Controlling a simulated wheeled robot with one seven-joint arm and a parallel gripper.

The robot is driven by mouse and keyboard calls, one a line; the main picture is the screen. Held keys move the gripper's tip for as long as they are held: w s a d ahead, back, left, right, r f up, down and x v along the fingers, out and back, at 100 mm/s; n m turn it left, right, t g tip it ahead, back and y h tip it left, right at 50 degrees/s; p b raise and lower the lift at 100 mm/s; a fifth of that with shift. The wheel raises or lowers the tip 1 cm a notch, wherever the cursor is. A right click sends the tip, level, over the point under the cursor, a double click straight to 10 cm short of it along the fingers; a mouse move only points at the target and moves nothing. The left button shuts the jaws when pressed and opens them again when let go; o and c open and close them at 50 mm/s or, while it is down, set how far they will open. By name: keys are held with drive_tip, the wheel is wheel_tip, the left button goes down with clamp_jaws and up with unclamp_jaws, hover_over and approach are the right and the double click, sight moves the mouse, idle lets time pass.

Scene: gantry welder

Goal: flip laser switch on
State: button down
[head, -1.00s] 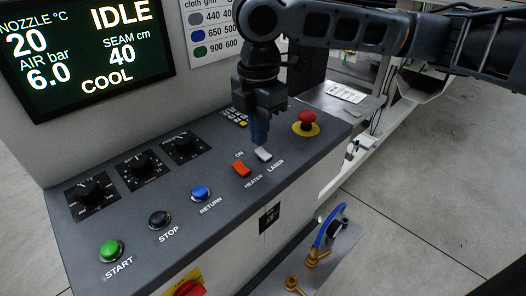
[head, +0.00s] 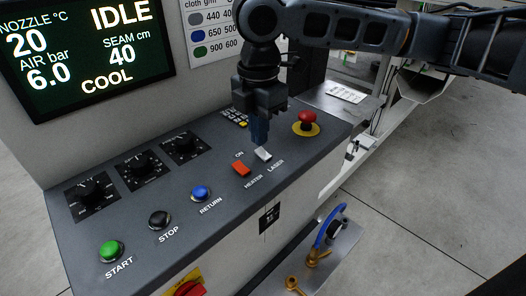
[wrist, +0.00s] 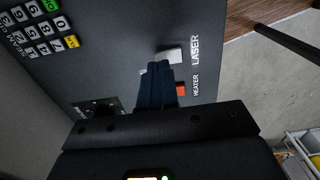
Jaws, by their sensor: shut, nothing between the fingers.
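The white laser switch (head: 263,155) sits on the sloped grey panel, above the LASER label. It also shows in the wrist view (wrist: 170,56), just past my fingertips. My gripper (head: 259,140) is shut and empty, pointing down, with its blue fingertips right at the upper side of the laser switch. I cannot tell whether they touch it. In the wrist view the fingers (wrist: 157,80) cover part of the area around the switch. The red heater switch (head: 241,168) is just left of the laser switch, partly hidden behind the fingers in the wrist view.
A red emergency button (head: 307,118) on a yellow base stands to the right. A keypad (head: 235,117) is behind my gripper. Blue return (head: 200,193), black stop (head: 160,219) and green start (head: 111,250) buttons lie to the left, below several dials. The screen (head: 88,52) reads IDLE.

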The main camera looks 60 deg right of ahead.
sight(259, 149)
drive_tip(key=shift+f+b, duration=0.65)
drive_tip(key=shift+f, duration=0.4)
idle(0.7)
drive_tip(key=shift+r, duration=0.15)
drive_tip(key=shift+r+p, duration=3.15)
drive_tip(key=shift+r, duration=0.3)
